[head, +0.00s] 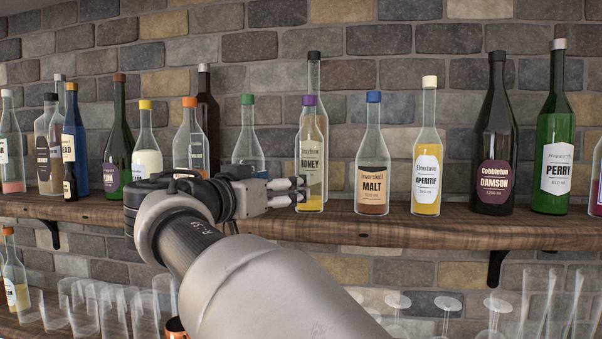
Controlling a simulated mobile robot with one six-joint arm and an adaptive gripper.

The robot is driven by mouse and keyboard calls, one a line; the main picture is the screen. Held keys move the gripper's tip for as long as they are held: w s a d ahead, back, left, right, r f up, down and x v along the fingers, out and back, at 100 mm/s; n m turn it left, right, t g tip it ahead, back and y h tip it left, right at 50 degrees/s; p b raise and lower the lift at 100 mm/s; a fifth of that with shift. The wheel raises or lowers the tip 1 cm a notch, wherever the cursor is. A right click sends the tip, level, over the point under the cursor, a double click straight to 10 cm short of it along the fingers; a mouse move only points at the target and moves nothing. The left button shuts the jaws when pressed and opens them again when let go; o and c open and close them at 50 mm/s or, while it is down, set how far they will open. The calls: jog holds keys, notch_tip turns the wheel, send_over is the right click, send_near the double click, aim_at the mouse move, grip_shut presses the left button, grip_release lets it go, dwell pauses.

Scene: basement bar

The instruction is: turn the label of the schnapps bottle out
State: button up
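No label that I can read says schnapps, so I cannot tell for sure which bottle it is. A clear bottle with a green cap and bluish contents (248,147) stands upright on the shelf and shows no label on its visible part; my gripper hides its lower part. My gripper (299,190) points right, with its two fingers one above the other, a small gap between them and nothing seen held. The fingertips overlap the left edge of the purple-capped honey bottle (312,145); I cannot tell whether they touch it.
Upright bottles line the wooden shelf (400,225), including malt (371,140), aperitif (428,125), damson (494,120) and perry (556,110). An orange-capped bottle (187,130) has a dark label at its side. Glasses (100,305) stand below. A brick wall closes the back.

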aim_at(309, 153)
jog(key=p+x, duration=0.2)
jog(key=x, duration=0.9)
jog(key=shift+w+d+p, duration=0.2)
jog(key=shift+d+p, duration=0.05)
jog(key=shift+p, duration=0.15)
jog(key=c, duration=0.8)
jog(key=shift+n+t+y+b, duration=0.7)
jog(key=shift+y+b, duration=0.4)
jog(key=shift+b, duration=0.55)
jog(key=shift+d+n+y+b, duration=0.1)
jog(key=shift+n+y+b, duration=0.55)
jog(key=shift+b, duration=0.2)
